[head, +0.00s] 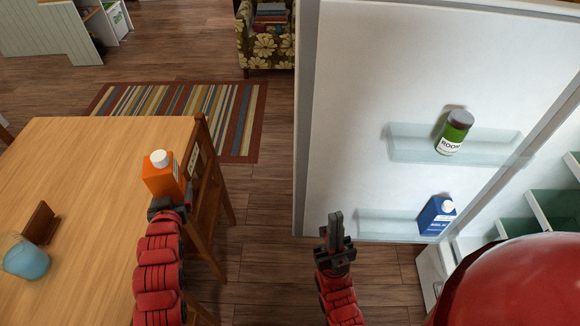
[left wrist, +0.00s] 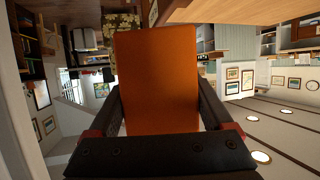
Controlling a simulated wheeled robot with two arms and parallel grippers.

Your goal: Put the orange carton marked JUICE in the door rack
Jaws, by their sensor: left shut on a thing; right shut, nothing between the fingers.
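The orange carton (head: 162,176) with a white cap is upright in my left gripper (head: 168,205), over the right edge of the wooden table in the head view. The left wrist view shows the carton (left wrist: 156,80) between the two fingers, filling the middle. The writing on it cannot be read. The open fridge door carries two clear racks: an upper rack (head: 405,143) and a lower rack (head: 380,226). My right gripper (head: 337,232) is shut and empty, in front of the lower left corner of the door.
A green jar (head: 454,133) stands in the upper rack, and a blue carton (head: 436,215) stands in the lower rack's right part. The left part of each rack is clear.

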